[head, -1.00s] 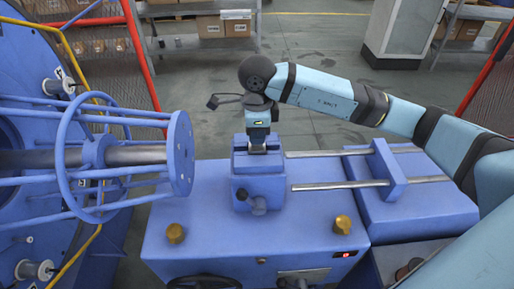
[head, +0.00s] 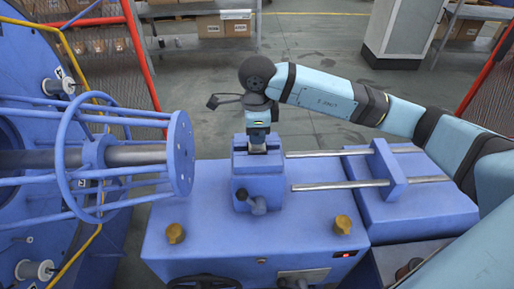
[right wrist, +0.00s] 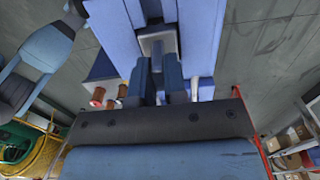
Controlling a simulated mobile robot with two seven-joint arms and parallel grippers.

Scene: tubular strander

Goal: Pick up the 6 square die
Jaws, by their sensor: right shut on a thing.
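My right gripper (head: 258,148) comes down from above onto the blue die holder block (head: 258,188) on the blue machine bench. In the right wrist view its two dark blue fingers (right wrist: 158,80) are close together, shut on a small grey square piece (right wrist: 158,46) that seems to be the square die. The piece sits at the holder's opening; whether it is seated or lifted I cannot tell. Its number cannot be read. In the head view the die is mostly hidden by the gripper. My left gripper is not in view.
A blue wheel-and-rod cage (head: 180,153) stands close on the left. Two steel rails (head: 330,154) with a blue plate (head: 387,168) lie to the right. A black lever (head: 250,201) and brass knobs (head: 176,233) sit in front. Open floor lies behind.

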